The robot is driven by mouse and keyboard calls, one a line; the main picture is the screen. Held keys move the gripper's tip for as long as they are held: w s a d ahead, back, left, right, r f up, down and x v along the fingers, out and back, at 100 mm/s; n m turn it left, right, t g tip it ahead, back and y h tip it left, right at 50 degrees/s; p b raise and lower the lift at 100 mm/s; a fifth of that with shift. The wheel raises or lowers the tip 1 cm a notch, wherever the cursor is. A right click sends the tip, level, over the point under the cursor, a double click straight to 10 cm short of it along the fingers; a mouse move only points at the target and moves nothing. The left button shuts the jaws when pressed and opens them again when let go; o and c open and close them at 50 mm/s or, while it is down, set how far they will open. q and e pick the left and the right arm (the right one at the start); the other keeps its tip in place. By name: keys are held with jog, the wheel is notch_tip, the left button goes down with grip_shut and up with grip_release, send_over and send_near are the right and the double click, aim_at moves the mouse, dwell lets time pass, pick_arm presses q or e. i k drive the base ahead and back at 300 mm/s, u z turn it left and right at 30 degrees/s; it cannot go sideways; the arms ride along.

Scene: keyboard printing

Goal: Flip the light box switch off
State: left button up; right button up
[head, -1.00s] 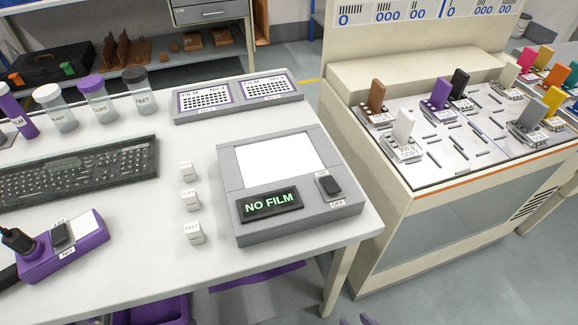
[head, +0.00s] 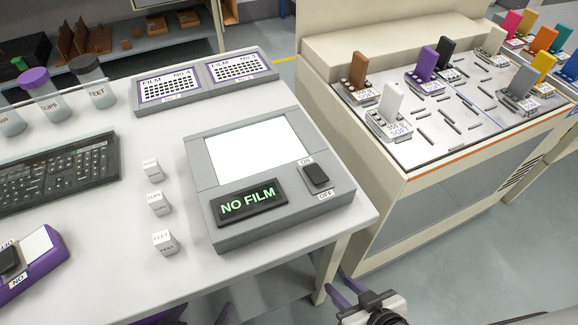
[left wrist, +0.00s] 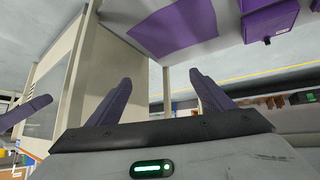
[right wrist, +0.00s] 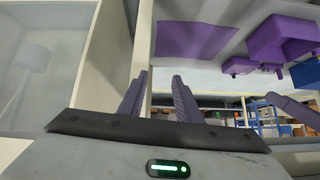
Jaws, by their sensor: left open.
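The grey light box (head: 270,175) lies on the white table, with a bright white panel (head: 250,149) and a dark display (head: 248,203) reading NO FILM in green. Its black rocker switch (head: 316,175) sits on the right side, between an ON label above and an OFF label below. I cannot tell which way the rocker is tilted. My left gripper (left wrist: 160,76) is open and empty, below the table's front edge. My right gripper (right wrist: 160,75) is partly open and empty; it also shows in the head view (head: 347,288), low in front of the table's right corner. Neither touches the switch.
Small white labelled blocks (head: 158,203) stand left of the light box. Film panels (head: 205,85) lie behind it. A keyboard (head: 60,171) and a purple device (head: 38,262) are at the left. A cream machine (head: 440,190) stands close on the right.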

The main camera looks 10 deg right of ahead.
aim_at(317, 176)
jog(key=u, duration=1)
jog(key=k, duration=0.55)
jog(key=z, duration=0.6)
